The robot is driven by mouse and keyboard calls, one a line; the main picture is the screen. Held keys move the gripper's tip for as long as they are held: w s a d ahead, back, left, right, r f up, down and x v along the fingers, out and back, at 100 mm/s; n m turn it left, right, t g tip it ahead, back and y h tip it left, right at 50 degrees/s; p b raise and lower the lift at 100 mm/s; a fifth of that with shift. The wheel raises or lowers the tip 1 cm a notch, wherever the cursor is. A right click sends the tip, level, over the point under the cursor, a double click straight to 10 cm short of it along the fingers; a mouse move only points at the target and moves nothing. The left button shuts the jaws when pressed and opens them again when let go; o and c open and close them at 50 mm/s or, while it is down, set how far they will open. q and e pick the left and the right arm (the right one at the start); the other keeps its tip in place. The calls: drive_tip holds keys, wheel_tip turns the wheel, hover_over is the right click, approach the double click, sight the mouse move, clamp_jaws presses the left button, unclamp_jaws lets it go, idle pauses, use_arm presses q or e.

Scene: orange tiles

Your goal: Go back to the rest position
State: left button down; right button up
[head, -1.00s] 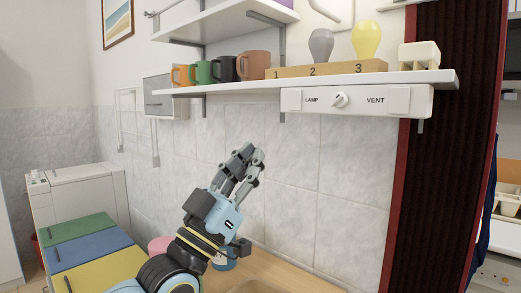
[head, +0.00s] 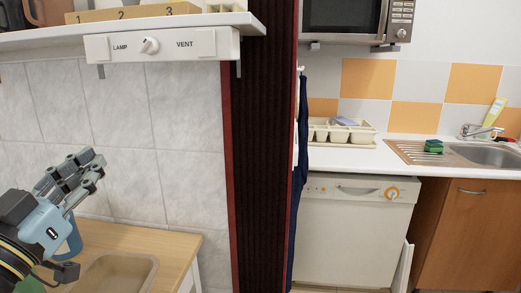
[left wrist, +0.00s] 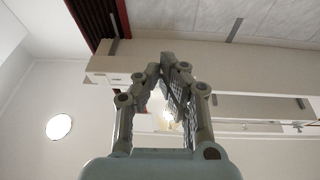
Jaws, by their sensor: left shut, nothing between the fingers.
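My left gripper (head: 88,165) is at the left edge of the head view, pointing up and to the right in front of the tiled wall. Its fingers are closed together with nothing between them. The left wrist view also shows the left gripper (left wrist: 168,62) with its fingertips together, with the shelf and ceiling beyond. My right gripper is not in either view.
A wall shelf (head: 200,22) with a LAMP/VENT switch panel (head: 205,44) is above the left gripper. A wooden table (head: 165,240) with a tray (head: 148,270) is below. A dark folding door (head: 264,150) stands mid-view. A dishwasher (head: 350,235) and sink (head: 490,154) are at right.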

use_arm(q)
drive_tip(key=s+d+f+g+y, duration=0.1)
drive_tip(key=s+f+g, duration=0.35)
drive_tip(key=f, duration=0.35)
drive_tip(key=s+d+f+g+y, duration=0.1)
drive_tip(key=s+f+g, duration=0.2)
drive_tip(key=f+g, duration=0.35)
drive_tip(key=s+a+f+n+g+y, duration=0.1)
drive_tip(key=s+f+g, duration=0.25)
drive_tip(key=s, duration=0.45)
drive_tip(key=s+a+f+g+y, duration=0.1)
drive_tip(key=s+f+g, duration=0.25)
drive_tip(key=s, duration=0.35)
wheel_tip(320, 180, down, 30)
drive_tip(key=s+a+f+g+b, duration=0.1)
drive_tip(key=a+b, duration=0.1)
drive_tip(key=b, duration=0.5)
drive_tip(key=s+a+f+g+b, duration=0.1)
drive_tip(key=s+f+b, duration=0.4)
drive_tip(key=s+f, duration=1.4)
wheel_tip(320, 180, down, 4)
drive_tip(key=shift+s+a+f+n+b, duration=0.15)
drive_tip(key=shift+s+n+b, duration=0.15)
drive_tip(key=shift+b, duration=0.1)
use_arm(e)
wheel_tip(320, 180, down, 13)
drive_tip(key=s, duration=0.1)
